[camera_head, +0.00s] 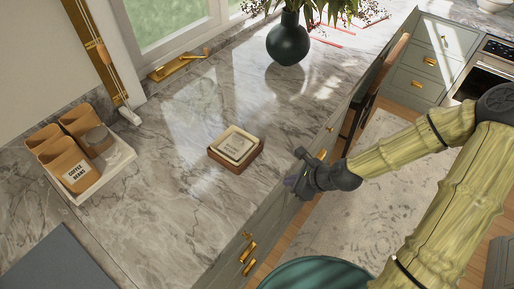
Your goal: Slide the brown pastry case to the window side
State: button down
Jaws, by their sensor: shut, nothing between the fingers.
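The window (165,25) is at the upper left, behind the counter. My gripper (296,183) is shut and empty. It is at the counter's front edge, to the right of and a little below the case, with a clear gap between them. The fingertips are small and dark in this view.
A white tray (117,166) with brown coffee bags stands at the left. A dark vase (288,42) with plants stands at the back. A brass window handle (178,66) is at the sill. The marble between case and window is clear.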

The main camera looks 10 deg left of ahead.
jog(key=r, duration=0.1)
jog(key=a+r+m+p, duration=0.1)
jog(key=r, duration=0.1)
jog(key=w+r+m+y+p, duration=0.1)
jog(key=shift+a+r+t, duration=0.25)
jog(key=shift+a+t, duration=0.05)
jog(key=shift+f, duration=0.1)
jog(key=p+x, duration=0.1)
jog(key=x, duration=0.9)
jog(key=shift+a+p, duration=0.15)
jog(key=shift+p, duration=0.2)
jog(key=shift+w+a+p, duration=0.2)
jog(key=shift+a+p, duration=0.1)
jog(key=shift+a, duration=0.2)
jog(key=shift+w+a+p, duration=0.25)
jog(key=shift+a+p, duration=0.05)
jog(key=shift+a, duration=0.25)
jog(key=shift+w+a, duration=0.3)
jog(key=shift+a, duration=0.35)
